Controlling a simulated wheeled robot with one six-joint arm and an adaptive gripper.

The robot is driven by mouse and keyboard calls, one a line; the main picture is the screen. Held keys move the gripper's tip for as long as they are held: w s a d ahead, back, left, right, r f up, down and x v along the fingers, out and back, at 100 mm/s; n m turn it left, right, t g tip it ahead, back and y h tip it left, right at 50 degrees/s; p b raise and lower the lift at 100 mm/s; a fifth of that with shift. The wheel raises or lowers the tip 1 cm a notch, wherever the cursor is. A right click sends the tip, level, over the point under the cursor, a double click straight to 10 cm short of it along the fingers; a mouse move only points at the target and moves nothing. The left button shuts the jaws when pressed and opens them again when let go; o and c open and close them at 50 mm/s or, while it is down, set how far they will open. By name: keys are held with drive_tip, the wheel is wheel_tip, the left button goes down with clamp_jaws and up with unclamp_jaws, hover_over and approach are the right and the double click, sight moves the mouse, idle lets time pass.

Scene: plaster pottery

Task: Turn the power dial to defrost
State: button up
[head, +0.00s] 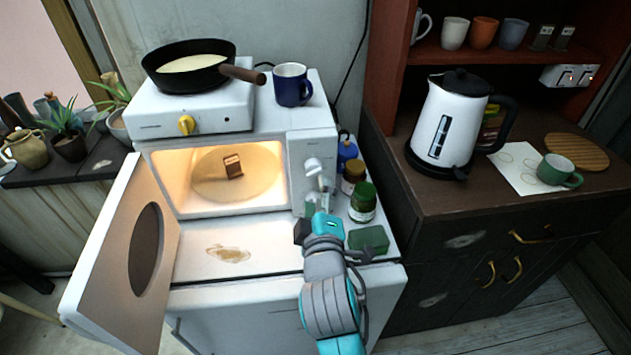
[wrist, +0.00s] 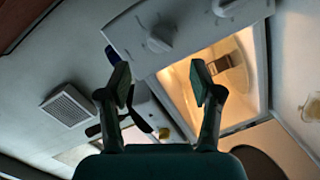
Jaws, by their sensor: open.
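The white microwave (head: 231,145) stands with its door (head: 130,260) swung open to the left and its inside lit. Its control panel (head: 300,150) is on the right side. A pale round dial (head: 313,164) shows on the panel above my gripper. In the wrist view a dial (wrist: 160,38) lies just beyond the fingertips, and a second knob (wrist: 224,8) is cut by the top edge. I cannot tell which is the power dial or read the marks. My gripper (wrist: 160,78) is open and empty, its fingers apart and not around a dial. In the head view my gripper (head: 318,190) hides the lower panel.
A brown item (head: 233,165) sits inside the microwave. A hot plate with a pan (head: 190,68) and a blue mug (head: 291,85) stand on top. Jars (head: 363,202) and a green sponge (head: 369,240) are close to the right of my gripper. A kettle (head: 450,125) stands further right.

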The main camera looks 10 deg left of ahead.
drive_tip(key=shift+v, duration=2.15)
drive_tip(key=s+d+f+m+g, duration=0.1)
drive_tip(key=s+d+f+m, duration=0.4)
drive_tip(key=s+d+f, duration=1.1)
drive_tip(key=s+d+m+h, duration=0.2)
drive_tip(key=s+d+m, duration=0.2)
drive_tip(key=s, duration=0.7)
drive_tip(key=s+d+m+h, duration=0.1)
drive_tip(key=s+d+m, duration=0.2)
drive_tip(key=s+m, duration=0.3)
drive_tip(key=s, duration=0.5)
drive_tip(key=shift+d+f+g+h, duration=0.3)
drive_tip(key=shift+d+f+h, duration=0.05)
drive_tip(key=shift+d+h, duration=0.05)
